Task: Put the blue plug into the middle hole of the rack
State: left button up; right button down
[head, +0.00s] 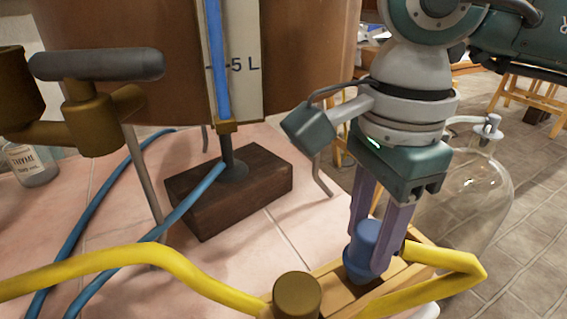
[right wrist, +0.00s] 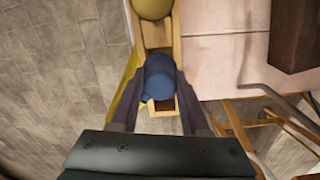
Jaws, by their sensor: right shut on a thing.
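The blue plug (head: 364,252) is between the two purple-grey fingers of my right gripper (head: 369,258), which is shut on it. The plug looks upright, at the top of the wooden rack (head: 397,274). In the right wrist view the blue plug (right wrist: 159,78) is between the fingertips (right wrist: 160,88), over the narrow rack (right wrist: 177,48). A brass-coloured round piece (head: 297,294) stands at the rack's near left end. My left gripper is not in view.
A yellow tube (head: 150,258) runs in front of and around the rack. A dark wooden block (head: 230,190) stands on the pink tiles behind. A copper vessel (head: 120,90) and brass tap (head: 95,120) are at left. A glass flask (head: 480,195) is right of my arm.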

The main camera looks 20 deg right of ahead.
aim_at(365, 251)
jog(key=shift+f+b, duration=0.3)
jog(key=shift+f, duration=0.05)
dwell(0.7)
jog(key=shift+f+b, duration=0.4)
dwell(0.5)
jog(key=shift+f, duration=0.25)
dwell(0.6)
jog(key=shift+f+b, duration=0.3)
jog(key=shift+b, duration=0.3)
dwell(0.5)
dwell(0.5)
jog(key=shift+f, duration=0.2)
jog(key=shift+c, duration=1.5)
grip_release()
